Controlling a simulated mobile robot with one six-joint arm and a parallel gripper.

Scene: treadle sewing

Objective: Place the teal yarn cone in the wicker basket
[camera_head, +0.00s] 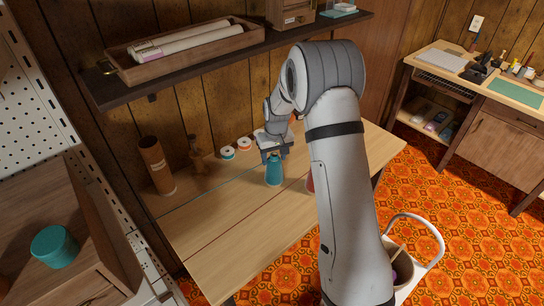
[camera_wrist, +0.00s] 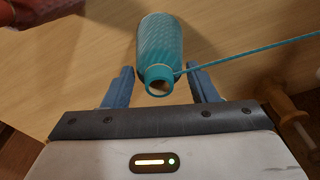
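The teal yarn cone (camera_head: 273,172) stands on the light wooden table, under my gripper (camera_head: 273,155). In the wrist view the teal cone (camera_wrist: 160,40) lies between and beyond the two blue fingers of my gripper (camera_wrist: 162,75), its open top facing the camera. A strand of teal yarn runs from it to the right. The fingers are apart with visible gaps on both sides of the cone. A round brown container (camera_head: 403,275), perhaps the wicker basket, shows low at right beside a white curved handle; my arm hides part of it.
A red object (camera_head: 310,183) stands right of the cone, mostly behind my arm. Thread spools (camera_head: 228,153), a brown cylinder (camera_head: 156,165) and a wooden stand (camera_head: 196,155) are near the wall. A shelf (camera_head: 235,50) overhangs the table. The table front is clear.

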